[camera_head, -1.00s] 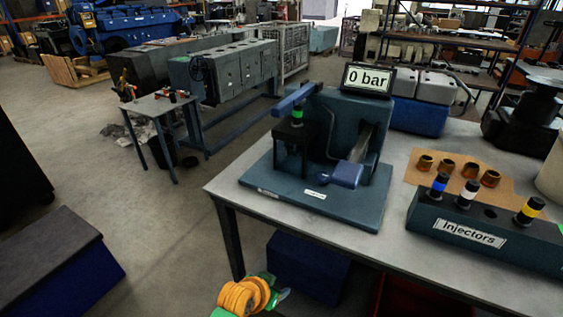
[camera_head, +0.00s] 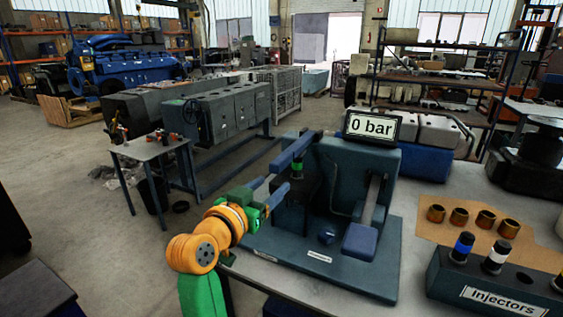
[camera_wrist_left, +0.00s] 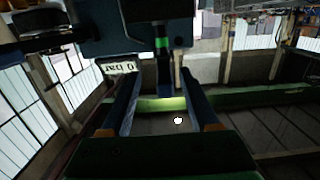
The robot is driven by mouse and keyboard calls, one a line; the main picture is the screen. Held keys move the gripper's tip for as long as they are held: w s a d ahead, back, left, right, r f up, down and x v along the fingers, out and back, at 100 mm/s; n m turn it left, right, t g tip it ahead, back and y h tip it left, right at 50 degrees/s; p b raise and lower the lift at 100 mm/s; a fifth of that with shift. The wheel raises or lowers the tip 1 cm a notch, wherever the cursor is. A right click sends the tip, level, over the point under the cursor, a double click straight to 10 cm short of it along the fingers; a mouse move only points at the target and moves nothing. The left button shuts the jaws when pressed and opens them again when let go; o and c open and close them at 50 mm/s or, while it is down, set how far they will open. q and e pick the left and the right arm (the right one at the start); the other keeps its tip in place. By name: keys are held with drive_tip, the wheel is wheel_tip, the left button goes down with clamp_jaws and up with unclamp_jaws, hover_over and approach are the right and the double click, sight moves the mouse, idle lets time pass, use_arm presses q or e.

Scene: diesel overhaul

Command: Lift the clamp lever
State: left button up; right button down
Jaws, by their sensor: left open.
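The clamp lever (camera_head: 292,151) is a blue bar at the top left of the dark teal test stand (camera_head: 340,180), slanting over an injector with a green band (camera_head: 297,168). My left gripper (camera_head: 270,189) is open and empty, just left of the stand and below the lever, with its fingers pointing at the stand. In the left wrist view, which is upside down, the two fingers (camera_wrist_left: 159,76) are apart and the green band (camera_wrist_left: 162,43) shows beyond the gap between them. I cannot make out the lever clearly there. My right gripper is not in view.
A second lever with a blue grip (camera_head: 360,240) hangs at the stand's right front. A "0 bar" display (camera_head: 372,127) stands behind. The injector rack (camera_head: 490,290) and several brass sleeves (camera_head: 459,216) are on the right of the table. Floor space is open to the left.

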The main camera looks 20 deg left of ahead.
sight(280, 158)
use_arm(q)
drive_tip(key=r, duration=0.2)
drive_tip(key=w+r, duration=0.1)
drive_tip(key=shift+a+t, duration=0.25)
drive_tip(key=shift+t, duration=0.15)
drive_tip(key=w+p, duration=0.1)
drive_tip(key=w, duration=0.4)
drive_tip(key=shift+w+d+p, duration=0.15)
drive_tip(key=shift+d+p, duration=0.05)
drive_tip(key=shift+p, duration=0.2)
drive_tip(key=shift+w+f, duration=0.1)
drive_tip(key=shift+w, duration=0.35)
clamp_jaws()
